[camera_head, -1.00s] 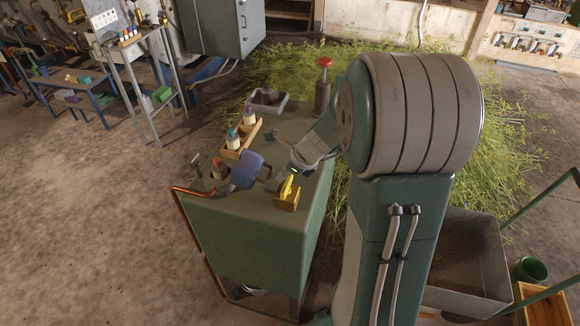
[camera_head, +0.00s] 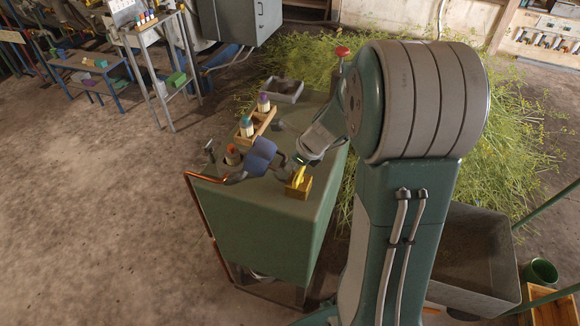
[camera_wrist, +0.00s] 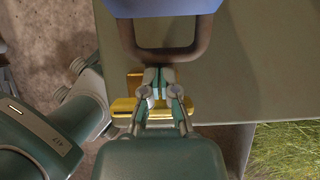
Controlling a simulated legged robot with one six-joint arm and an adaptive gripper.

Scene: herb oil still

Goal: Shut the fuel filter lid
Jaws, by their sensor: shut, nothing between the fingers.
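The fuel filter lid looks to be the blue panel (camera_head: 262,149) on the green cabinet top, standing raised and tilted beside an open port with an orange-brown part (camera_head: 232,154) in it. In the wrist view the blue lid (camera_wrist: 165,8) is at the top edge, with a dark U-shaped handle (camera_wrist: 165,54) pointing towards my gripper. My gripper (camera_wrist: 160,76) is shut and empty, its fingertips right at the handle's crossbar; I cannot tell whether they touch. In the head view my gripper (camera_head: 285,166) is small and partly hidden beside the lid.
A yellow block with a yellow handle (camera_head: 298,184) sits on the cabinet top (camera_head: 255,205) near its right edge, close to my gripper. Behind are a wooden rack with bottles (camera_head: 256,121) and a grey tray (camera_head: 284,89).

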